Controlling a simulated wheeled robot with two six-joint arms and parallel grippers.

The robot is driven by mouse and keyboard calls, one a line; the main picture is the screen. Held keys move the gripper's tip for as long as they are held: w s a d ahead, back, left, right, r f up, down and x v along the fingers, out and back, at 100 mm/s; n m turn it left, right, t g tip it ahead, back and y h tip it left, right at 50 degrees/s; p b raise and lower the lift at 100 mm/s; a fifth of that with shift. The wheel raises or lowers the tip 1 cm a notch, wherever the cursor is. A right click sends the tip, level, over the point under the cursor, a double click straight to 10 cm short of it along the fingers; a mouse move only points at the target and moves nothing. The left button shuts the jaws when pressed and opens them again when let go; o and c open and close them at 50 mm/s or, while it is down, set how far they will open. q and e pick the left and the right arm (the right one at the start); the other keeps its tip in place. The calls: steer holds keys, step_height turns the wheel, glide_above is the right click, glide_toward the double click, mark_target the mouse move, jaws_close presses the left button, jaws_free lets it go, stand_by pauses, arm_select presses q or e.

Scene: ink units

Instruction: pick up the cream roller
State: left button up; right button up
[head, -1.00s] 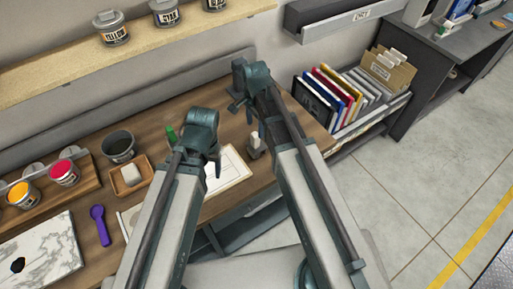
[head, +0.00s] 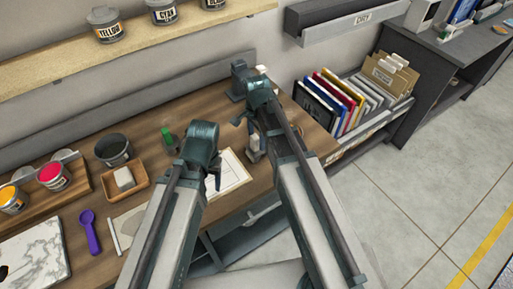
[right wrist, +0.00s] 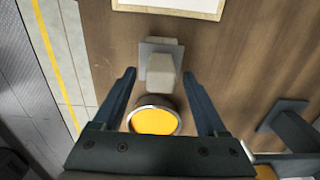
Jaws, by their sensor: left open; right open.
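A cream block (right wrist: 160,70) stands on a flat grey plate in the right wrist view. It also shows in the head view (head: 254,143), beside a white sheet. I cannot tell whether it is the roller. A pale thin rod (head: 113,235) lies on the left of the table. My right gripper (right wrist: 159,75) is open, its fingertips on either side of the block in the picture, with nothing held. An open yellow ink can (right wrist: 154,121) shows between its fingers. My left gripper (head: 195,163) is open and empty, above the table left of the sheet.
The white sheet (head: 228,175) lies mid-table. A green-topped item (head: 167,136), a dark pot (head: 113,149), a wooden tray (head: 135,192), a purple spoon (head: 90,230) and ink pots stand to the left. A dark fixture (right wrist: 287,125) is close to my right gripper.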

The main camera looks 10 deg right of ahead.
steer(key=shift+c, duration=0.3)
jaws_close()
steer(key=shift+r, duration=0.1)
step_height(320, 180, up, 10)
steer(key=p, duration=1)
